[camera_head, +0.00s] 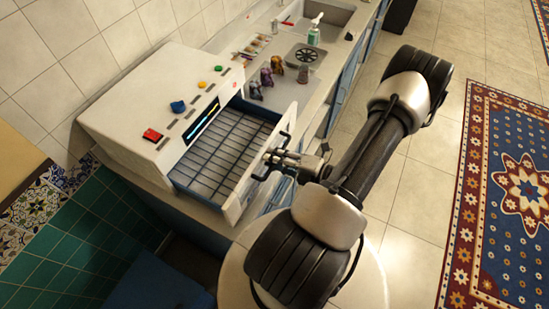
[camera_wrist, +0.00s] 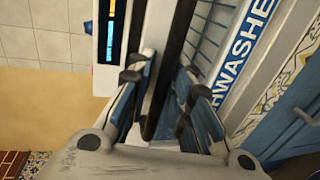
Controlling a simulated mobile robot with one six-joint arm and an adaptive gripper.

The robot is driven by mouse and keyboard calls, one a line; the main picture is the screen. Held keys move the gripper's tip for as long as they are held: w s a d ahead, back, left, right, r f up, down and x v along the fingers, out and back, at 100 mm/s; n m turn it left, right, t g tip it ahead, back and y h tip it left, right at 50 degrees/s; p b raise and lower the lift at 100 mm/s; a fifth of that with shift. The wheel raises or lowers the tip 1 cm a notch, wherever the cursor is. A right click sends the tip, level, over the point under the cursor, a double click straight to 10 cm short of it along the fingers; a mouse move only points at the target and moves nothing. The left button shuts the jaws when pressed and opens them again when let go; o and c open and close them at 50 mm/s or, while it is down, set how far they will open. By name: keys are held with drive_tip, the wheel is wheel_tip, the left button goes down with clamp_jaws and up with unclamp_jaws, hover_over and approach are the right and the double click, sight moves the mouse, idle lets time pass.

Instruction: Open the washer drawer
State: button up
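The white washer (camera_head: 142,100) stands on the counter, with a red button, knobs and a lit blue display on it. Its drawer (camera_head: 240,200) is pulled out toward my arm, showing a blue slatted rack (camera_head: 225,150) inside. The drawer front carries a dark bar handle (camera_head: 287,142). My gripper (camera_head: 272,158) is at this handle. In the wrist view the dark handle (camera_wrist: 178,40) runs between the two fingers of my gripper (camera_wrist: 168,75), with gaps visible beside it. The fingers look open around the bar. Lettering "WASHE" shows on the drawer front (camera_wrist: 240,45).
Several small figures (camera_head: 268,75), a sink (camera_head: 325,18) and a soap bottle (camera_head: 314,32) are on the counter beyond the washer. Blue cabinets (camera_head: 348,75) run below it. A patterned rug (camera_head: 500,190) lies on the tiled floor at right.

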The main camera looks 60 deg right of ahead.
drive_tip(key=shift+s, duration=0.1)
drive_tip(key=a+v, duration=0.1)
drive_tip(key=v, duration=1)
drive_tip(key=shift+s+d+r, duration=0.15)
drive_tip(key=shift+s+d, duration=0.25)
drive_tip(key=shift+d, duration=0.15)
drive_tip(key=shift+w, duration=0.1)
